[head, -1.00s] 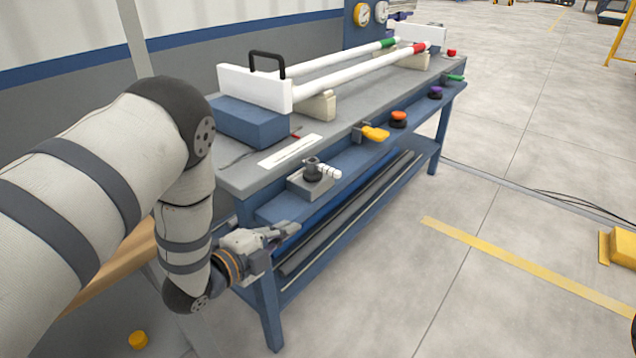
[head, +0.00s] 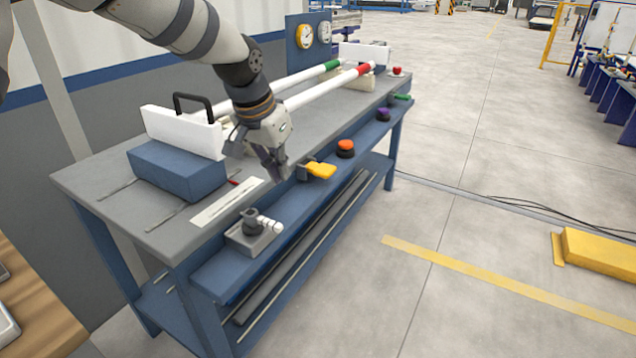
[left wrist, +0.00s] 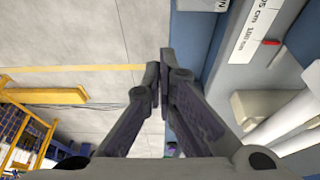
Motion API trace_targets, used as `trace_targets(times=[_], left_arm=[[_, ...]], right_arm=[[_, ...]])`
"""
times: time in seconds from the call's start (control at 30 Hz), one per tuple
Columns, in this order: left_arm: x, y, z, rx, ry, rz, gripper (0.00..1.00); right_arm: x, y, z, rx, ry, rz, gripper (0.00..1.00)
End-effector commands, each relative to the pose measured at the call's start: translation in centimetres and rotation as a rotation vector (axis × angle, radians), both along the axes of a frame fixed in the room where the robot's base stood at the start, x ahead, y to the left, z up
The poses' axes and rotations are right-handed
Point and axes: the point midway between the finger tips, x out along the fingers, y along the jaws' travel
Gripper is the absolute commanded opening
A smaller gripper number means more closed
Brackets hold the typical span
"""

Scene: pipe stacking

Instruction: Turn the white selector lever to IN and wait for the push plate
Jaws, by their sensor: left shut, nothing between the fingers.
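The white selector lever (head: 268,223) sticks out to the right from a dark knob on a grey block (head: 252,238) on the blue front ledge. The IN marking cannot be read in the head view. A white plate with a black handle (head: 183,132), possibly the push plate, stands upright at the left end of the pipes. My left gripper (head: 279,172) is shut and empty above the bench's front edge, apart from the lever and beyond it, near the yellow handle. Its closed fingertips show in the left wrist view (left wrist: 162,68). My right gripper is not in view.
On the ledge are a yellow handle (head: 320,170), an orange knob (head: 346,147) and a purple knob (head: 383,115). Two white pipes (head: 320,90) lie on supports behind. A white scale strip (head: 228,202) lies on the bench top.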

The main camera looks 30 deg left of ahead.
Motion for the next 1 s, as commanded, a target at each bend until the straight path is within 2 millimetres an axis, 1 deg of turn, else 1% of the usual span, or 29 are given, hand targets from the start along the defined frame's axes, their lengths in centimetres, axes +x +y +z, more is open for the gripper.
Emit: trace_targets(times=[0.07,0.17,0.4,0.6,0.63,0.7,0.83,1.0], left_arm=[[0.1,0.3,0.4,0.001,0.004,0.005,0.0],[0.3,0.3,-0.7,0.0,0.011,0.006,0.0],[1.9,0.1,-5.9,0.002,0.016,0.005,0.0],[3.3,0.0,-9.9,0.002,0.015,0.004,0.0],[2.4,0.1,-8.8,0.001,0.006,0.004,0.0],[1.3,0.1,-8.2,0.002,-0.003,0.003,0.0],[-0.1,0.2,-8.3,0.002,-0.004,0.003,0.0],[-0.8,0.3,-8.8,0.002,0.003,0.003,0.0]], right_arm=[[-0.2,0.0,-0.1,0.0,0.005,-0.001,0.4],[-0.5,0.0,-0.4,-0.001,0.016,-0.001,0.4],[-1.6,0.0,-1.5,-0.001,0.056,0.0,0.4],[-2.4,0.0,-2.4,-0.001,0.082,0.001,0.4],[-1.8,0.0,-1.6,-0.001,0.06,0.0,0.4],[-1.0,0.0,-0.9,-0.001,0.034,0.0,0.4],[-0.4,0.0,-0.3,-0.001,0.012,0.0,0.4],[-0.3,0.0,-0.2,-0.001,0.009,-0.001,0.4]])
